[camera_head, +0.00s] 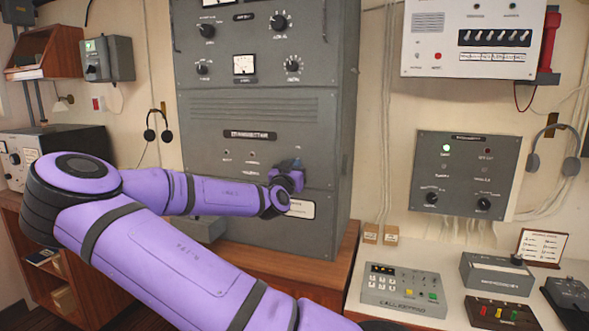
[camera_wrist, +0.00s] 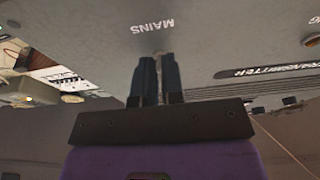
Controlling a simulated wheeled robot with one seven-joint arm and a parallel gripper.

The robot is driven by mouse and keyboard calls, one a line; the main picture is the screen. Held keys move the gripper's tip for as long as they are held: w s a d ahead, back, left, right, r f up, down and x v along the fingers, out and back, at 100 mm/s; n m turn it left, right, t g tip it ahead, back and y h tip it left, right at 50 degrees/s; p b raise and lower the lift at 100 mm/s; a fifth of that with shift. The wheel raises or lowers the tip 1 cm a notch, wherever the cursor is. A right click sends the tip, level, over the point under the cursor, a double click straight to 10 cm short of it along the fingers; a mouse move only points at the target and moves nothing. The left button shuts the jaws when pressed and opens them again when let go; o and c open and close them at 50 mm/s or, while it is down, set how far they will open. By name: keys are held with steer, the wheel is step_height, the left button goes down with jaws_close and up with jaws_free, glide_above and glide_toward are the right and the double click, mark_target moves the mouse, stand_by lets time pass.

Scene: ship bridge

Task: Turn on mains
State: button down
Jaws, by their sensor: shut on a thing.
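The grey transmitter cabinet (camera_head: 225,170) stands in the middle of the head view. My gripper (camera_head: 290,163) is up against the right side of its lower panel. In the wrist view, the white MAINS label (camera_wrist: 153,25) appears upside down just beyond the fingertips. My gripper (camera_wrist: 158,60) points at the panel there, with its two dark fingers close together, shut on the mains switch. The switch itself is mostly hidden between the fingers, so its position cannot be told.
A counter on the right holds a grey keypad box (camera_head: 403,290) and other small devices. A grey wall panel (camera_head: 465,175) with a lit green lamp hangs above it. A wooden ledge (camera_head: 270,262) runs under the cabinet. My arm crosses the lower left.

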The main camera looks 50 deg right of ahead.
steer(key=shift+r+g+y, duration=0.45)
steer(key=shift+g+y, duration=0.1)
steer(key=shift+y, duration=0.7)
steer(key=shift+r+g+y, duration=0.4)
steer(key=shift+g+y, duration=0.2)
steer(key=shift+y, duration=0.7)
steer(key=shift+r+g+y, duration=0.45)
steer(key=shift+g+y, duration=0.1)
steer(key=shift+y, duration=0.7)
steer(key=c, duration=1.2)
jaws_free()
steer(key=shift+d, duration=0.1)
steer(key=shift+c, duration=0.2)
steer(key=shift+r, duration=0.1)
steer(key=v, duration=1)
steer(key=shift+a+r, duration=0.15)
steer(key=shift+a, duration=0.15)
steer(key=shift+s, duration=0.1)
